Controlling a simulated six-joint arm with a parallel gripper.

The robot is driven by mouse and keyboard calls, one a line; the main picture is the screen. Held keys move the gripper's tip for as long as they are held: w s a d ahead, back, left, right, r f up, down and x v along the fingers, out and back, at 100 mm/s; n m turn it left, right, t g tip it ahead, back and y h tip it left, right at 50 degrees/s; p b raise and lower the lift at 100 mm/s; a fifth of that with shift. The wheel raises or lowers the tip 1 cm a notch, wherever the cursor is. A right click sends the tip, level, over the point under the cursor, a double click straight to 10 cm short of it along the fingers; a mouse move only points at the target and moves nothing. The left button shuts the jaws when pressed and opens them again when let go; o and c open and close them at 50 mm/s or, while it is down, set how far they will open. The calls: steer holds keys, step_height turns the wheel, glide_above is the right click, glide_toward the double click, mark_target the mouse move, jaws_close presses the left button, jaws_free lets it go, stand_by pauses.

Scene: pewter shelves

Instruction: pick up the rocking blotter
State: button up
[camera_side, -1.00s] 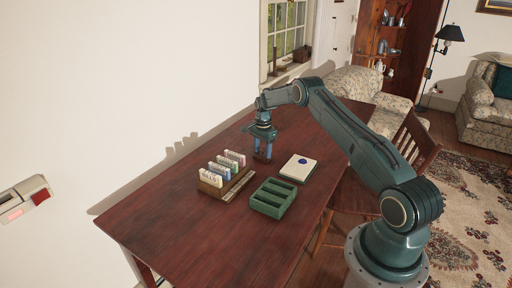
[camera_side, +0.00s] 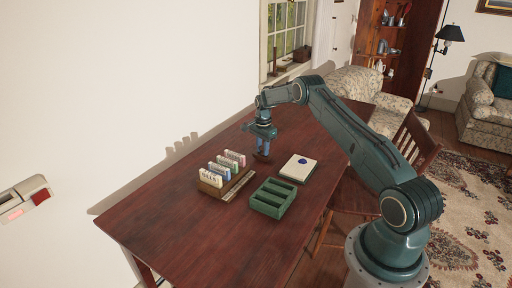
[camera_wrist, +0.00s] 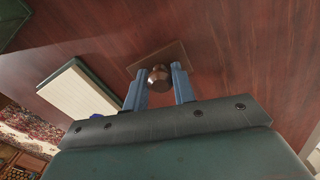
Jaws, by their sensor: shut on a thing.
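The rocking blotter (camera_wrist: 175,53) is a brown wooden piece with a flat, squarish body and a round turned knob (camera_wrist: 159,76). In the side view it (camera_side: 262,158) is a small dark block on the table, directly under my gripper (camera_side: 263,148). In the wrist view, my gripper (camera_wrist: 158,82) has its two blue fingers on either side of the knob, shut on it. The blotter appears to rest on the table. Its underside is hidden.
A green compartmented tray (camera_side: 272,199) stands nearer the camera. A wooden rack (camera_side: 212,190) with several upright labelled cards is at front left. The table's far end (camera_side: 315,115) is clear.

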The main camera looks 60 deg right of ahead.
step_height(320, 180, up, 19)
steer(key=shift+r, duration=0.2)
stand_by(0.4)
stand_by(0.3)
steer(key=o, duration=0.3)
steer(key=shift+c, duration=0.7)
steer(key=s+d+f, duration=0.2)
steer(key=s+f, duration=0.3)
steer(key=s, duration=0.3)
steer(key=s+d+f, duration=0.2)
steer(key=s+f, duration=0.4)
steer(key=s, duration=0.2)
steer(key=shift+d, duration=0.3)
steer(key=shift+f, duration=0.2)
steer(key=shift+f, duration=2.8)
